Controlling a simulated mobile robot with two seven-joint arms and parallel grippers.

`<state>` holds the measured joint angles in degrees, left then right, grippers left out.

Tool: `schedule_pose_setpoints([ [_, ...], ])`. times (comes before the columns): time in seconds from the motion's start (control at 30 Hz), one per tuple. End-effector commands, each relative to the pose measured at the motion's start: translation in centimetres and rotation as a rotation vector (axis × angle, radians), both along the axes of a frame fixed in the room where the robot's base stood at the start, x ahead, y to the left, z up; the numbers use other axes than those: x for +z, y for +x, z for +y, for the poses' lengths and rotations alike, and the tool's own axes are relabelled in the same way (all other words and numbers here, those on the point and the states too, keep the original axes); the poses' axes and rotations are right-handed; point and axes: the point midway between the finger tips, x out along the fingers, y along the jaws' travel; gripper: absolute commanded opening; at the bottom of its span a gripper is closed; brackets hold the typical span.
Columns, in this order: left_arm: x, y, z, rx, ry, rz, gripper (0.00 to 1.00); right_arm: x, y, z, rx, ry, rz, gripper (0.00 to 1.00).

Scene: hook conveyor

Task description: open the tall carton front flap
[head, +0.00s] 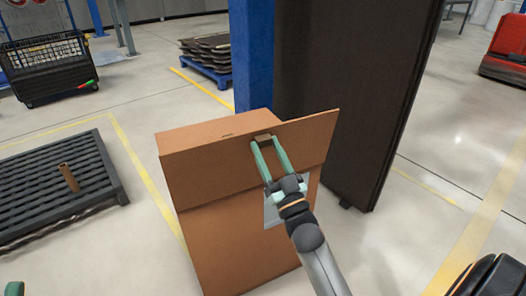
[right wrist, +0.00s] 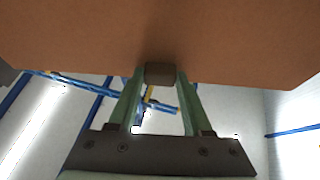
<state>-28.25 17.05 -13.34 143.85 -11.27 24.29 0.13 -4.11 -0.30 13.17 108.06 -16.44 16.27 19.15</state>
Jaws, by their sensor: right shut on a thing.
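The tall brown carton (head: 235,250) stands upright on the floor in the middle of the head view. Its front flap (head: 215,175) is the wide panel across the upper front, and its right end sticks out past the carton body. My right gripper (head: 264,142) is at the flap's top edge, shut on a small dark brown tab (head: 263,137). In the right wrist view the tab (right wrist: 160,73) sits between the green fingertips, against the flap (right wrist: 160,35). Only a green piece of my left gripper (head: 14,288) shows at the bottom left corner; its jaw state is hidden.
A blue post (head: 253,55) and a tall dark panel (head: 350,90) stand close behind the carton. A dark slatted pallet (head: 50,180) with a small brown upright piece (head: 68,177) lies left. A black crate (head: 45,65) stands at the far left.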

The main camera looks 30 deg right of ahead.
Motion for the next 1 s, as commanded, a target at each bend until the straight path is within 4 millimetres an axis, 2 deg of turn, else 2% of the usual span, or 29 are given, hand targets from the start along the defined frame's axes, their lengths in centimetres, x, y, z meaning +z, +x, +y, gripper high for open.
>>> schedule_pose_setpoints([
  [0.03, -0.9, 0.0, -0.1, -0.006, -0.004, 0.004, 0.50, -0.7, -0.5, 0.0, -0.003, -0.003, -0.033, 0.00],
  [0.1, -1.3, 0.0, -0.1, -0.010, -0.007, 0.009, 0.50, -0.8, -1.2, 0.1, -0.003, -0.008, -0.075, 0.00],
  [0.4, -2.1, 0.2, -0.1, -0.020, -0.018, 0.025, 0.50, -1.6, -2.7, 0.3, -0.001, -0.009, -0.064, 0.00],
  [0.93, -2.3, 0.1, -0.3, -0.028, -0.009, 0.024, 0.50, -2.0, -2.9, 0.4, -0.001, -0.007, -0.055, 0.00],
  [0.97, -2.3, 0.1, -0.3, -0.028, -0.009, 0.024, 0.50, -2.0, -3.0, 0.4, -0.001, -0.007, -0.054, 0.52],
  [1.0, -2.3, 0.1, -0.3, -0.027, -0.009, 0.024, 0.50, -2.0, -2.9, 0.4, -0.002, -0.006, -0.054, 0.56],
])
